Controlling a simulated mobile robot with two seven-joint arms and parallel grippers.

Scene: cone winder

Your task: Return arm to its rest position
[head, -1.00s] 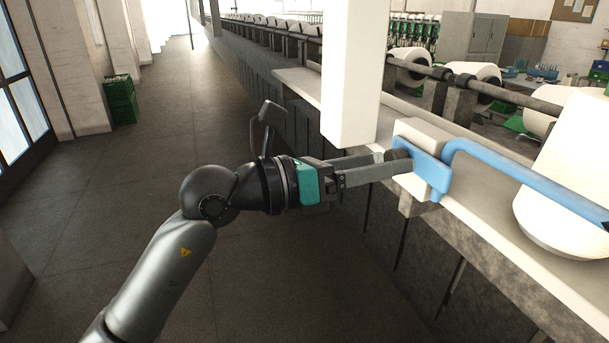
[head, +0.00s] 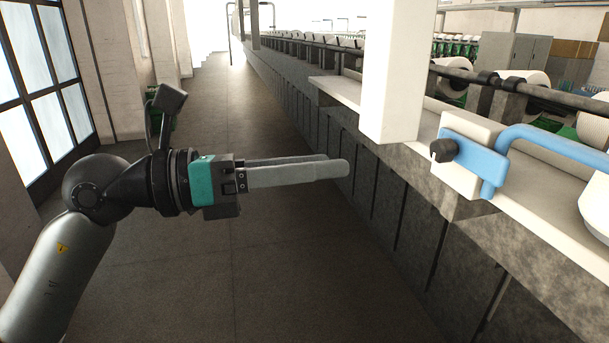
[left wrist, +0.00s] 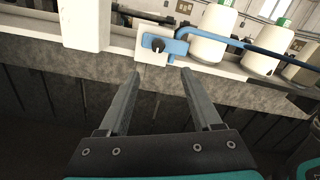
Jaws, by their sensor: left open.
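My left gripper (head: 335,167) is open and empty, out over the aisle floor in the head view. Its fingers point right toward the machine, with a clear gap between them and the machine. The blue arm (head: 540,141) with its blue bracket (head: 478,165) and black knob (head: 443,150) is mounted on a pale block at the machine's edge. In the left wrist view, the two spread fingers (left wrist: 160,85) show with nothing between them, and the blue bracket (left wrist: 172,45) lies beyond their tips. My right gripper is not in view.
A white post (head: 392,70) stands on the machine's ledge left of the blue bracket. White yarn cones (left wrist: 212,35) stand beside the blue arm. The aisle floor (head: 270,270) is free around my gripper. A windowed wall (head: 40,85) is at the left.

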